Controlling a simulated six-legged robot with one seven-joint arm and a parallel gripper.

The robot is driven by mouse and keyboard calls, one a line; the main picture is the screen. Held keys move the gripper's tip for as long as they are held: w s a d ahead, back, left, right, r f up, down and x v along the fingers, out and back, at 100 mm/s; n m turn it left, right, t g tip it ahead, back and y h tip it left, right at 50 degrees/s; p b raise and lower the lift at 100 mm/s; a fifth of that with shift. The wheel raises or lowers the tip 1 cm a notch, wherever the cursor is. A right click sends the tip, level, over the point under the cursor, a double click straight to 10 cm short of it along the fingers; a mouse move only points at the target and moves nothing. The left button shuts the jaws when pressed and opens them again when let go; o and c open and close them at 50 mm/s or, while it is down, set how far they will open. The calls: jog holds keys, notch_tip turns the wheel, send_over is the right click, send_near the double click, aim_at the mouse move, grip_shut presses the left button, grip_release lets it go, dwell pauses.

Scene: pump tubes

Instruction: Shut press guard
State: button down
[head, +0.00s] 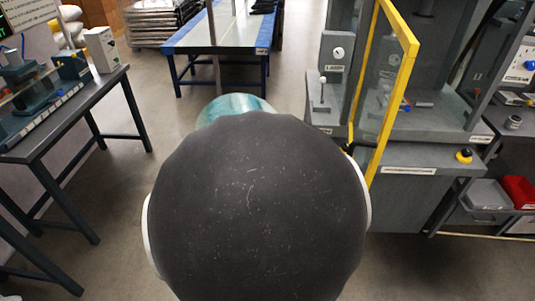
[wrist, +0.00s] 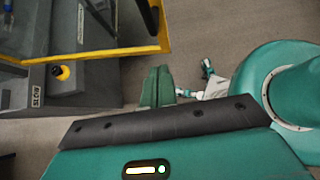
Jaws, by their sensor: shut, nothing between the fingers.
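The press (head: 420,165) is a grey machine at the right of the head view. Its guard (head: 408,38) is a clear panel in a yellow frame, swung out from the press front and standing open. In the wrist view, the guard's yellow frame (wrist: 105,53) crosses the upper left, with a black handle (wrist: 148,16) near its right corner. My gripper (wrist: 158,70) shows as green fingers closed together, with nothing between them. In the picture it is just below the guard's corner, apart from it. In the head view my gripper is hidden behind my own dark arm part.
A yellow-and-black button (head: 464,156) sits on the press's front ledge, also seen in the wrist view (wrist: 61,73). A dark workbench (head: 75,110) stands left, a blue-edged table (head: 222,38) at the back. Red and grey bins (head: 519,190) are far right. Floor between is clear.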

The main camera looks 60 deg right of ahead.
jog(key=shift+s+d+r, duration=0.15)
jog(key=shift+s+d, duration=0.35)
jog(key=shift+s, duration=0.3)
jog(key=shift+s+d+r, duration=0.1)
jog(key=shift+s+d, duration=0.35)
jog(key=shift+s, duration=0.35)
jog(key=shift+s, duration=0.1)
